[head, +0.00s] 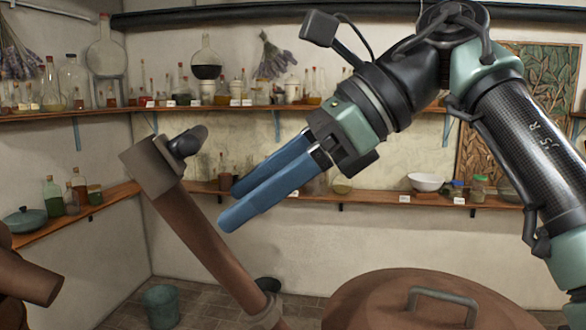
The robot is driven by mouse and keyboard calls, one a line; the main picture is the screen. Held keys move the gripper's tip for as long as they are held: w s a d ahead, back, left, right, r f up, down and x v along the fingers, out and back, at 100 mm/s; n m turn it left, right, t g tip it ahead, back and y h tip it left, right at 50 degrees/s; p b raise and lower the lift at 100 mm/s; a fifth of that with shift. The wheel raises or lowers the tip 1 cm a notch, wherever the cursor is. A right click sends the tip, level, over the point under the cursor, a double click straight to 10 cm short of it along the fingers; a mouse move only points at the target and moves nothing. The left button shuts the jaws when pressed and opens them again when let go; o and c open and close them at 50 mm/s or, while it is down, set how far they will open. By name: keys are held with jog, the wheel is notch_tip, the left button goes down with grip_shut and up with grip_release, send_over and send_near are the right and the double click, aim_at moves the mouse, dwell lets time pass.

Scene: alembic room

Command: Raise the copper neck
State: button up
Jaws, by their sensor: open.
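The copper neck (205,240) is a brown tube that slants up to the left from the bottom middle of the head view. A grey block (148,168) with a dark rounded knob (188,141) caps its upper end. My gripper (232,206) has two long blue fingers pointing down left toward the neck. The fingers are parted with nothing between them. The tips appear just right of the tube and seem apart from it, though the depth gap is unclear.
A brown domed lid (375,302) with a grey handle (442,306) is at the bottom right. A brown spout-like part (35,278) juts in at lower left. Shelves (290,109) of bottles and bowls line the walls. A green bucket (162,305) stands on the floor.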

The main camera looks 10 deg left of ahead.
jog(key=v, duration=0.6)
dwell(0.3)
